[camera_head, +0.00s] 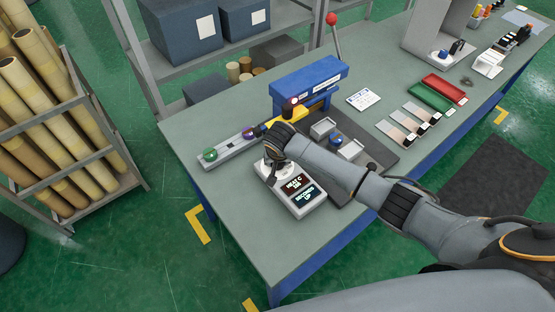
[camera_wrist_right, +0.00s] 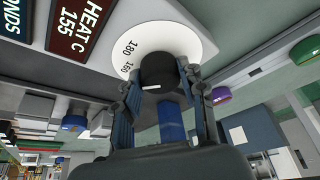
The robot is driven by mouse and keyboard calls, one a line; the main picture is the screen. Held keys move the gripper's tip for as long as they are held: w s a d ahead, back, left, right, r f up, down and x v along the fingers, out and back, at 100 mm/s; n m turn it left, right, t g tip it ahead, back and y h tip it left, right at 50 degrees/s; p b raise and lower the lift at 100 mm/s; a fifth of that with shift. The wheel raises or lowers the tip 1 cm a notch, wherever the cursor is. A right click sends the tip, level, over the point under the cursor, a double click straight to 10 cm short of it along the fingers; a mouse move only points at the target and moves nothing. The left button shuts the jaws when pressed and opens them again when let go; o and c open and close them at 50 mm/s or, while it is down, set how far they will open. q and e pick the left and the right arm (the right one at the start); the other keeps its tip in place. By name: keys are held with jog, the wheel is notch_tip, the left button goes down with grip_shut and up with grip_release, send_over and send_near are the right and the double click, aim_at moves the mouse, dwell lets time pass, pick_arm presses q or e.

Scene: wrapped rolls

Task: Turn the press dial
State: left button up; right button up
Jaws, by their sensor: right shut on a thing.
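The press dial is a black knob (camera_wrist_right: 158,71) on a white ring marked 160 and 180, in the right wrist view. My right gripper (camera_wrist_right: 160,82) has its two fingers on either side of the knob and is shut on it. In the head view my right gripper (camera_head: 274,158) is over the far end of the light control box (camera_head: 308,206) and hides most of the dial. The box's dark heat display (camera_wrist_right: 75,25) reads HEAT C 155. A second display (camera_wrist_right: 14,22) shows part of SECONDS. My left gripper is not in view.
The blue press (camera_head: 305,75) with a red-knobbed lever (camera_head: 331,19) stands behind the box. A grey rail (camera_head: 228,147) with green and purple round pieces lies to the left. The table's front left (camera_head: 250,235) is clear.

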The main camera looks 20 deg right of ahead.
jog(key=o, duration=1.1)
jog(key=shift+o, duration=0.2)
jog(key=v, duration=1.2)
jog(key=shift+s+f, duration=0.1)
